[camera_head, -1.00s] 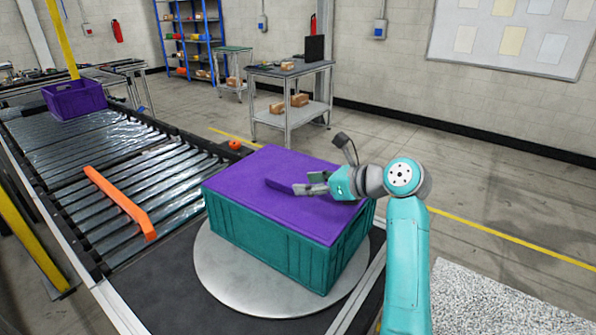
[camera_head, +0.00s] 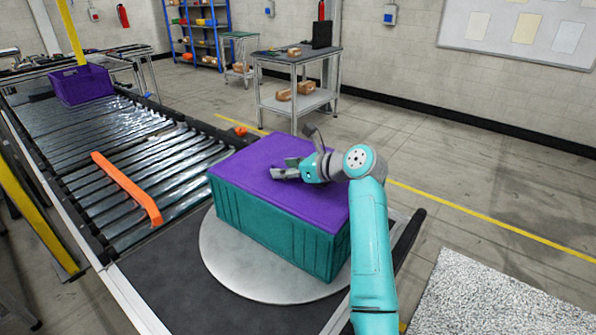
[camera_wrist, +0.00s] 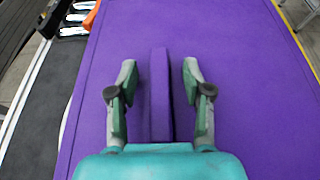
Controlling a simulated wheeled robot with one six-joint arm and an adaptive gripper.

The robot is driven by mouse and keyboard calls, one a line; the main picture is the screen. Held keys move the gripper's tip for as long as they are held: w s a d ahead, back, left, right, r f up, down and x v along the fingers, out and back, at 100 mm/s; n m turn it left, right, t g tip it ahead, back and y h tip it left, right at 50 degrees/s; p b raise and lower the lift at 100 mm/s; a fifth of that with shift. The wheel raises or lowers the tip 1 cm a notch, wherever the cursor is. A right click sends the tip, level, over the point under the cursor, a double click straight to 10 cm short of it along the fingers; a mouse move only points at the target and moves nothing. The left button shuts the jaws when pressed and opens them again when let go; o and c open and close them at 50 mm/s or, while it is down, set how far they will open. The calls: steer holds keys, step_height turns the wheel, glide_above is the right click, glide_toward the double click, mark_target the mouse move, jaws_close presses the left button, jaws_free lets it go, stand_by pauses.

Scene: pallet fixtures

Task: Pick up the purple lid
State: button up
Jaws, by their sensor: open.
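The purple lid (camera_head: 256,171) lies flat on a teal crate (camera_head: 268,243), which stands on a round grey turntable. The lid fills most of the wrist view (camera_wrist: 247,75), and a raised purple handle (camera_wrist: 160,92) runs up its middle. My gripper (camera_head: 276,173) is over the lid's top in the head view. In the wrist view my gripper (camera_wrist: 158,72) is open, with one finger on each side of the handle and a gap on both sides. The handle is mostly hidden behind my gripper in the head view.
A roller conveyor (camera_head: 60,150) on the left carries an orange bar (camera_head: 127,187) and, farther back, a purple bin (camera_head: 82,88). A small orange object (camera_head: 240,131) is behind the crate. A grey cart (camera_head: 297,98) stands farther back.

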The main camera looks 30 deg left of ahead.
steer(key=shift+a+f, duration=0.1)
steer(key=shift+a, duration=0.15)
jaws_close()
